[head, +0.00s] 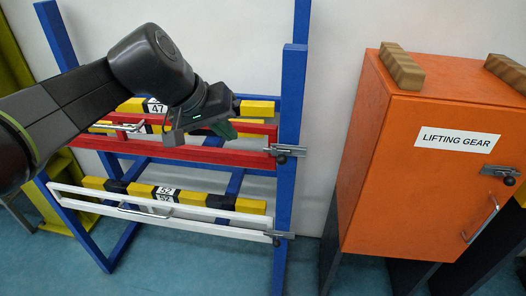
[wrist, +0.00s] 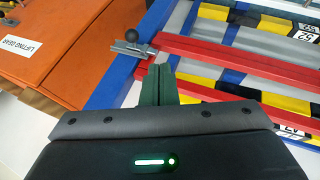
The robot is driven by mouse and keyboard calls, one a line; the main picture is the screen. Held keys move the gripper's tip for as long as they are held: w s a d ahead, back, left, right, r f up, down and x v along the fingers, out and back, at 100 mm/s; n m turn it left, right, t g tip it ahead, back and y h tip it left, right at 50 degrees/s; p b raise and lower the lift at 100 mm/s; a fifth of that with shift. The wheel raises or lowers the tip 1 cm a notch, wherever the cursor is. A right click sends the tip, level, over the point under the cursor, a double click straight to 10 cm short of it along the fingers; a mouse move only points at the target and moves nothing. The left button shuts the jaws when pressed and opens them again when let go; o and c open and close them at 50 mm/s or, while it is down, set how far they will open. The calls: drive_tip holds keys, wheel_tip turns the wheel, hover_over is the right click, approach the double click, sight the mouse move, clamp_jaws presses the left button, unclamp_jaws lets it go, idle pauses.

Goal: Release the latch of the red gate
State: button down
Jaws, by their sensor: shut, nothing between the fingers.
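The red gate (head: 205,153) spans the blue rack in the head view, and its red bars (wrist: 235,58) cross the wrist view. Its latch (head: 285,151) is a grey metal piece with a dark round knob, at the gate's right end on the blue post. In the wrist view the latch (wrist: 134,48) lies just beyond my fingertips, with its black ball knob at the top. My gripper (head: 225,130) is in front of the gate, left of the latch. Its green fingers (wrist: 158,72) are together and empty, apart from the latch as far as I can tell.
A white gate (head: 160,208) with its own latch (head: 279,235) is below. Yellow-black beams (head: 255,108) lie on the blue rack (head: 293,90). An orange cabinet (head: 400,180) labelled LIFTING GEAR stands right, with a gap between it and the rack.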

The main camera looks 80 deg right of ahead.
sight(283, 156)
drive_tip(key=s+d+f+p, duration=0.1)
drive_tip(key=s+d+f, duration=0.4)
drive_tip(key=s+f, duration=0.2)
drive_tip(key=shift+s+f, duration=0.2)
drive_tip(key=shift+f, duration=0.85)
drive_tip(key=s+p, duration=0.1)
drive_tip(key=s, duration=0.3)
drive_tip(key=shift+w, duration=0.1)
